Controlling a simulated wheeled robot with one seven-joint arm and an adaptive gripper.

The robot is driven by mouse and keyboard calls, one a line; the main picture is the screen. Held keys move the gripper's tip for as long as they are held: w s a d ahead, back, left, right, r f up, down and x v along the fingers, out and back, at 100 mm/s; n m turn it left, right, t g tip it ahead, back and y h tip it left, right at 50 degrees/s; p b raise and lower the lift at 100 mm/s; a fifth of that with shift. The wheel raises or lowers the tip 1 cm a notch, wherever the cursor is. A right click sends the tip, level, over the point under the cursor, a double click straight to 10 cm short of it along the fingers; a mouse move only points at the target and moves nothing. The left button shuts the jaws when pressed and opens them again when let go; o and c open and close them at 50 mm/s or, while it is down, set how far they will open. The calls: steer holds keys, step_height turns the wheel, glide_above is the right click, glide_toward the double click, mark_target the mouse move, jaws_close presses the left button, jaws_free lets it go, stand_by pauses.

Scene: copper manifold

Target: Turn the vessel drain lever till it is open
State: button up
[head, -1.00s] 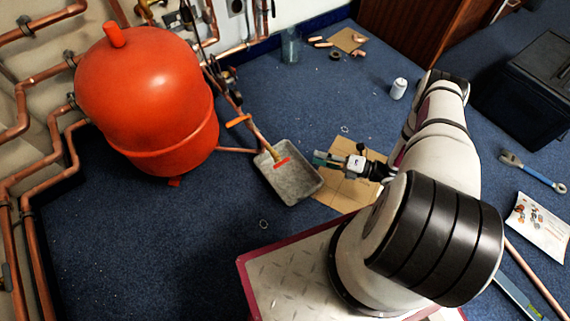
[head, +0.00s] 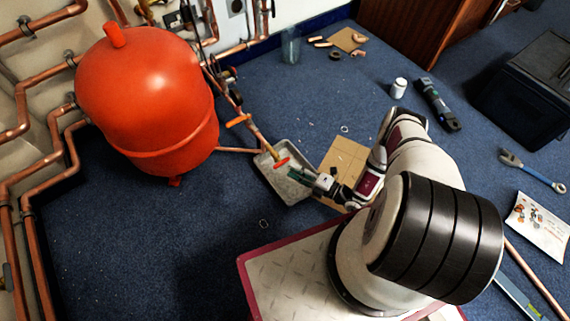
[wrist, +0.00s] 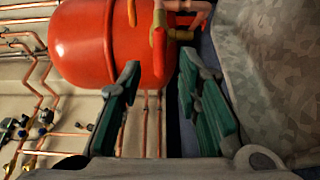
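The orange vessel (head: 150,95) stands on the floor at the left and also fills the upper left of the wrist view (wrist: 85,40). An orange-red lever (head: 282,162) sits at the end of a brass fitting over the grey tray. In the wrist view an orange lever (wrist: 158,48) lies between and just beyond my fingertips, by a copper-coloured fitting (wrist: 182,33). My gripper (head: 315,180), with green finger pads, is just right of the lever in the head view. Its fingers are apart and empty in the wrist view (wrist: 160,78). Contact with the lever cannot be told.
The grey tray (head: 275,182) lies below the lever. A second orange lever (head: 238,121) is higher on the pipe. Cardboard (head: 345,155) lies behind my gripper.

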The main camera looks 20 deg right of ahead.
mark_target(281, 162)
steer(key=shift+b+x, duration=0.4)
steer(key=shift+x, duration=2.05)
jaws_close()
